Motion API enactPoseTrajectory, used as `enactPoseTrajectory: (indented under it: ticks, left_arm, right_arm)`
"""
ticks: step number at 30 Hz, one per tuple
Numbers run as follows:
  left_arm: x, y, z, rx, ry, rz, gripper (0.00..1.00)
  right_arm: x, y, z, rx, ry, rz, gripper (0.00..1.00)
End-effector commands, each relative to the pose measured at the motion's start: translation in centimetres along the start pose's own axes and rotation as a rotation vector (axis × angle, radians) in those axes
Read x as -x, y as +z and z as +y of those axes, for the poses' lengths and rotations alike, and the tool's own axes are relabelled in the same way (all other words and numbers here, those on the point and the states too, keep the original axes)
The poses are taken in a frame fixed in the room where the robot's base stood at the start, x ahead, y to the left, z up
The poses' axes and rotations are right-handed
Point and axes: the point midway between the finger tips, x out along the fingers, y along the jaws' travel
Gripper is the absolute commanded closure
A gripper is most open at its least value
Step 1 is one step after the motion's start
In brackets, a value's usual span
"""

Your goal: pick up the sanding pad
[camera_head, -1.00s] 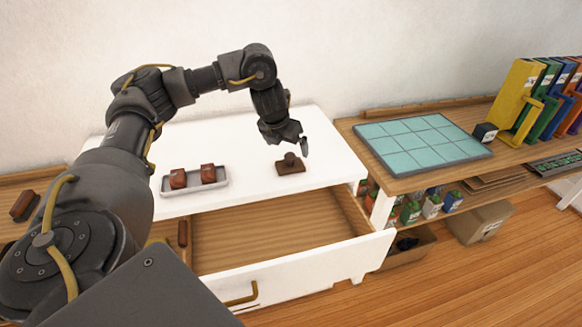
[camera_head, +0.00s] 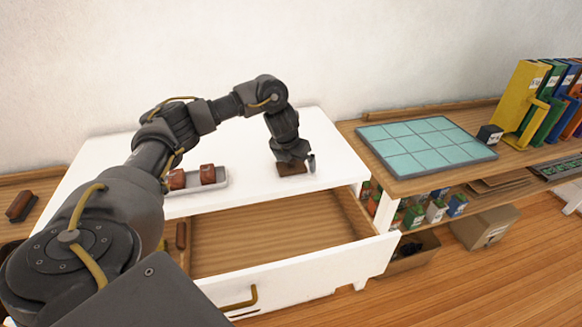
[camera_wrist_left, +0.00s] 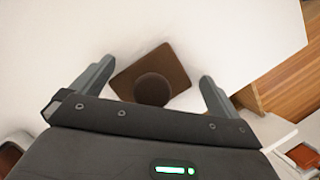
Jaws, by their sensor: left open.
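The sanding pad (camera_head: 291,168) is a brown rectangular block lying on the white tabletop, partly hidden by my left gripper in the head view. In the left wrist view the pad (camera_wrist_left: 167,65) shows a dark round knob on its upper face. My left gripper (camera_head: 298,164) is just above the pad. In the left wrist view its open fingers (camera_wrist_left: 155,80) stand on either side of the pad, and nothing is held. My right gripper is in neither view.
A grey tray (camera_head: 223,181) with reddish-brown blocks (camera_head: 208,174) sits left of the pad. An open, wooden-bottomed drawer (camera_head: 280,236) juts out below the front edge. A teal tiled mat (camera_head: 428,146) lies on the right-hand bench, beside several upright coloured binders (camera_head: 523,88).

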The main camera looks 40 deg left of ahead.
Motion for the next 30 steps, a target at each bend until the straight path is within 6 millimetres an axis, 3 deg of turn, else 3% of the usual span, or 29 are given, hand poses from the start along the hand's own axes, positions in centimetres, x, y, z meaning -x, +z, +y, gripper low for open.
enactPoseTrajectory:
  ticks: [3,14,30]
  left_arm:
    - [0.05,0.03,-0.03,0.0,0.0,-0.001,0.0]
    - [0.06,0.01,-0.03,-0.001,0.0,0.0,0.45]
    - [0.58,0.28,-0.02,-0.001,0.0,-0.003,0.47]
  right_arm:
    - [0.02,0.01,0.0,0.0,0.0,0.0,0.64]
    - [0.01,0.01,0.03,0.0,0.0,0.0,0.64]
    - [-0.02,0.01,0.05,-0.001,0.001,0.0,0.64]
